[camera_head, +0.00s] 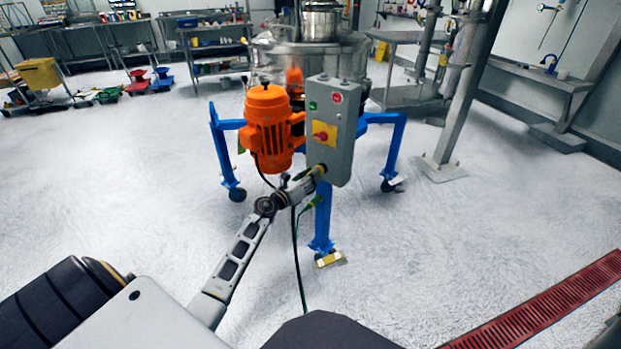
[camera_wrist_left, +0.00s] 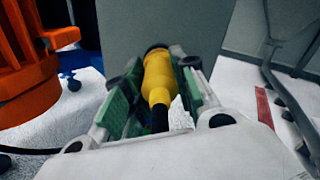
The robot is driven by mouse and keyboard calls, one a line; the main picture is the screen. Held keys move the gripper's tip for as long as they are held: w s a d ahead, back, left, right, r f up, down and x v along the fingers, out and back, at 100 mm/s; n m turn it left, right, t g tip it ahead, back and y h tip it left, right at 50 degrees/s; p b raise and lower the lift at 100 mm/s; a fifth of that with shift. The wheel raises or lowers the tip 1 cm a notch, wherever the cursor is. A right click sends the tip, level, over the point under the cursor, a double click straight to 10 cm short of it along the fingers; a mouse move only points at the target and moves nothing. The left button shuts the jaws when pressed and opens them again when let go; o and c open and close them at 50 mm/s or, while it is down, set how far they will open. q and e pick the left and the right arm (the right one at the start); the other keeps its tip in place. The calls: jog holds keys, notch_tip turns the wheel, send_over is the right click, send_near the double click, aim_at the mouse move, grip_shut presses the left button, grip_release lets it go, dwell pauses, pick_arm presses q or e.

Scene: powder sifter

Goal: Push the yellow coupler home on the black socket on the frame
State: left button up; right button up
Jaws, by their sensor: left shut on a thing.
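The yellow coupler (camera_wrist_left: 158,76) shows in the left wrist view between the green finger pads of my left gripper (camera_wrist_left: 153,92), which is shut on it. Its black cable end (camera_wrist_left: 159,118) points back toward the camera. Its far end meets a dark ring (camera_wrist_left: 156,47) at the grey box; this looks like the black socket, mostly hidden by the coupler, and I cannot tell whether a gap remains. In the head view my left gripper (camera_head: 303,184) is at the lower left of the grey control box (camera_head: 341,150), with the coupler (camera_head: 318,170) at its tip. My right gripper is not in view.
An orange motor (camera_head: 268,130) stands left of the box, close to my left gripper. The blue frame (camera_head: 322,222) stands on casters, with one leg below the box. A black cable (camera_head: 297,260) hangs to the floor. The floor at left is open.

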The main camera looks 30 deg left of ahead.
pick_arm(q)
jog(key=shift+w, duration=0.15)
jog(key=o, duration=1.1)
jog(key=shift+o, duration=0.2)
jog(key=shift+s, duration=0.2)
jog(key=s+a, duration=0.1)
jog(key=s, duration=1)
jog(key=shift+s+a, duration=0.25)
jog(key=shift+a, duration=0.15)
dwell(0.4)
